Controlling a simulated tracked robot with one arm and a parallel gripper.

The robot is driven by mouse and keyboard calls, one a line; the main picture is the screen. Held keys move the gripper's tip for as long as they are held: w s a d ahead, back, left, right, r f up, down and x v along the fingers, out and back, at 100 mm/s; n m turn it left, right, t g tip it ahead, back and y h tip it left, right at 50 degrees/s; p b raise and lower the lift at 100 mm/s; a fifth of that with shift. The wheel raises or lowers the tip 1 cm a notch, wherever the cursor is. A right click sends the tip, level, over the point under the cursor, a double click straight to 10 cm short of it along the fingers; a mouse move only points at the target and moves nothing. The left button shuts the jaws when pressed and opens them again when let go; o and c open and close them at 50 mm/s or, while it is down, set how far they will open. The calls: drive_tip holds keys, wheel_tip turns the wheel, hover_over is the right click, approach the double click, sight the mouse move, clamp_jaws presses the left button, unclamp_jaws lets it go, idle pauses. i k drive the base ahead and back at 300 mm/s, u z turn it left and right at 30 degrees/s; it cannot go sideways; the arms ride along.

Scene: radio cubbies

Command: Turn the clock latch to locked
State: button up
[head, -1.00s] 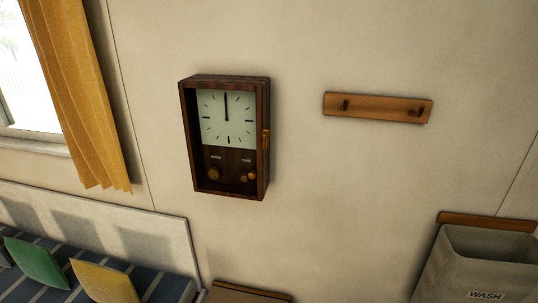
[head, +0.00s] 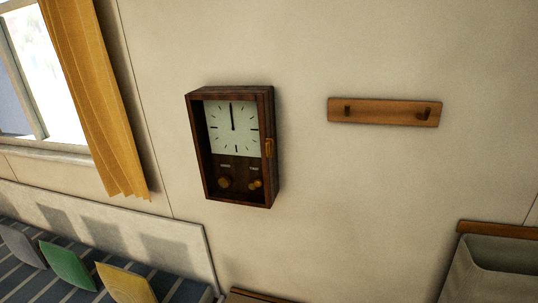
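A dark wooden wall clock (head: 236,196) hangs on the wall, left of the picture's middle. Its white face (head: 233,127) has dark hour marks and its hands point straight up. A small brass-coloured latch (head: 269,148) sits on the right edge of the case front. Two brass knobs, a left one (head: 224,183) and a right one (head: 256,184), are on the lower dark panel. The latch is too small to read its setting surely. My gripper is not in view.
A wooden rail with two pegs (head: 384,112) is on the wall to the right. A grey bin (head: 475,275) stands at lower right. A striped bench with several cushions (head: 68,266) is at lower left, below a yellow curtain (head: 92,100). The wall around the clock is clear.

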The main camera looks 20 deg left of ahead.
sight(269, 142)
drive_tip(key=z, duration=0.05)
drive_tip(key=i, duration=1)
drive_tip(key=u, duration=0.05)
